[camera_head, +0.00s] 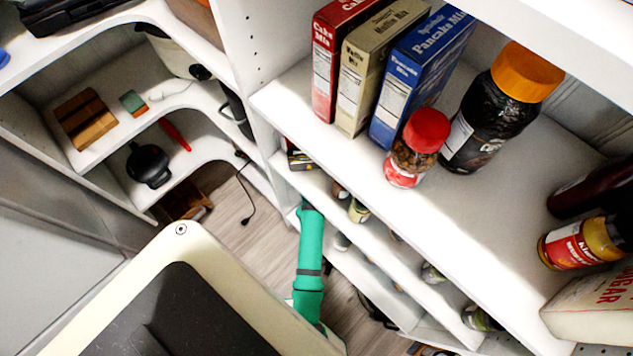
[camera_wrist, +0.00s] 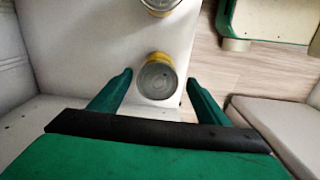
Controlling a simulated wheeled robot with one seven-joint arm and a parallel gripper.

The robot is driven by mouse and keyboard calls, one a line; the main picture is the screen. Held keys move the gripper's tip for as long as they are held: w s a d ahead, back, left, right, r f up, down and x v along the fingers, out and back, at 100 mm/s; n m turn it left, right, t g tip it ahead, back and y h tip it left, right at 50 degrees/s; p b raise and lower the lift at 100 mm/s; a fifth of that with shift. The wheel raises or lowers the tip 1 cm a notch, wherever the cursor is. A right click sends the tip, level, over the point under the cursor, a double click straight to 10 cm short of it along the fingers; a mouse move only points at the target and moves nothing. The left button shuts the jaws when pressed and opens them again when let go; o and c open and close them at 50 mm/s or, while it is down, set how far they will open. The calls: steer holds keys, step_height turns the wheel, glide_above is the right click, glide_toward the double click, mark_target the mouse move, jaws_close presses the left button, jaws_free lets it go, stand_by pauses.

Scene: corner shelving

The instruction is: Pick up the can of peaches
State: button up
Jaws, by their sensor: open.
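In the wrist view a can (camera_wrist: 157,79) with a grey metal top and a yellow side stands on a pale shelf (camera_wrist: 75,70). I cannot read its label, so I cannot tell if it is the peaches. My gripper (camera_wrist: 160,76) is open and empty of any grip, with one green finger to the left of this can and one to the right. A second can (camera_wrist: 160,5) with a yellowish rim shows at the top edge, partly cut off. In the head view my gripper is hidden at the lower shelves.
In the head view, several cans, one of them (camera_head: 358,211), stand on the lower shelves (camera_head: 385,245). Above, boxes (camera_head: 420,65), a red-lidded jar (camera_head: 417,148) and an orange-lidded jar (camera_head: 500,110) stand on the upper shelf. Wooden floor (camera_head: 245,215) lies open left of my arm.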

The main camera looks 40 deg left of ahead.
steer(key=f, duration=0.6)
steer(key=shift+w+d, duration=0.15)
steer(key=shift+w, duration=0.05)
steer(key=shift+r, duration=0.1)
steer(key=c, duration=1.5)
steer(key=shift+r, duration=0.15)
steer(key=shift+r, duration=0.25)
step_height(320, 180, up, 3)
steer(key=s+a, duration=0.1)
steer(key=s, duration=0.4)
steer(key=s+a, duration=0.2)
steer(key=s, duration=0.4)
steer(key=s+a, duration=0.2)
steer(key=s, duration=0.4)
steer(key=shift+s+f, duration=0.15)
